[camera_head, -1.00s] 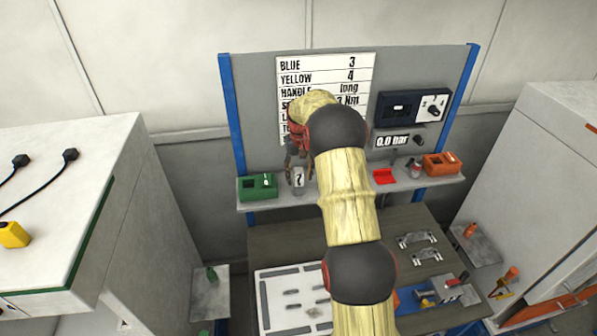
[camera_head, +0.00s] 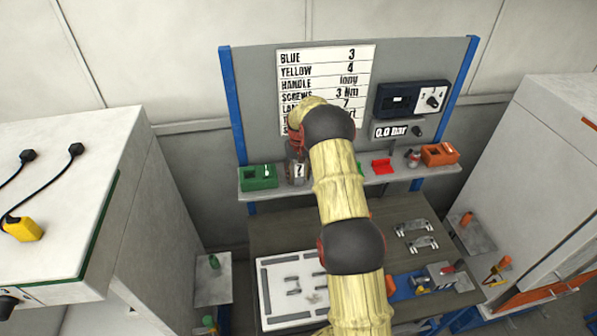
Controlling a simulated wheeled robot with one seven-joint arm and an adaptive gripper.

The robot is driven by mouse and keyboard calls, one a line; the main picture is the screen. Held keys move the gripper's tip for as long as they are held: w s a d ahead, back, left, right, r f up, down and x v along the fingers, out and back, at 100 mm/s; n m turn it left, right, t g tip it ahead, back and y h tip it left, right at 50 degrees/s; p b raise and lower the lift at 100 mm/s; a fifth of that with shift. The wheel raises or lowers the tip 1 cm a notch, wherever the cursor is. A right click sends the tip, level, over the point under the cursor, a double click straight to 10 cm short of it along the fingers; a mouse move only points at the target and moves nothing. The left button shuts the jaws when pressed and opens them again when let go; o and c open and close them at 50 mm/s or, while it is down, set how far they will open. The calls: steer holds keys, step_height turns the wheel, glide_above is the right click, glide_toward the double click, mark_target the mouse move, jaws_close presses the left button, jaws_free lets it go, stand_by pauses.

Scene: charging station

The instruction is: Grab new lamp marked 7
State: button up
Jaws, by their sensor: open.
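The lamp marked 7 (camera_head: 300,171) is a small greyish piece with a pale label, standing upright on the shelf just right of the green box. My gripper (camera_head: 296,155) is at the lamp, pointing down at the shelf, with its dark fingers beside or around the lamp's upper part. The view is too small to tell whether the fingers touch it. The gripper is open. My arm hides part of the shelf to the right of the lamp.
The green box (camera_head: 258,177) stands close left of the lamp. A red holder (camera_head: 382,167) and an orange box (camera_head: 439,154) are further right on the shelf (camera_head: 400,178). The sign board (camera_head: 326,75) is behind. A white tray (camera_head: 264,290) lies on the bench below.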

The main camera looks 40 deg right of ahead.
steer(key=shift+c, duration=0.3)
steer(key=c, duration=1.1)
steer(key=shift+r, duration=0.15)
steer(key=shift+c, duration=0.5)
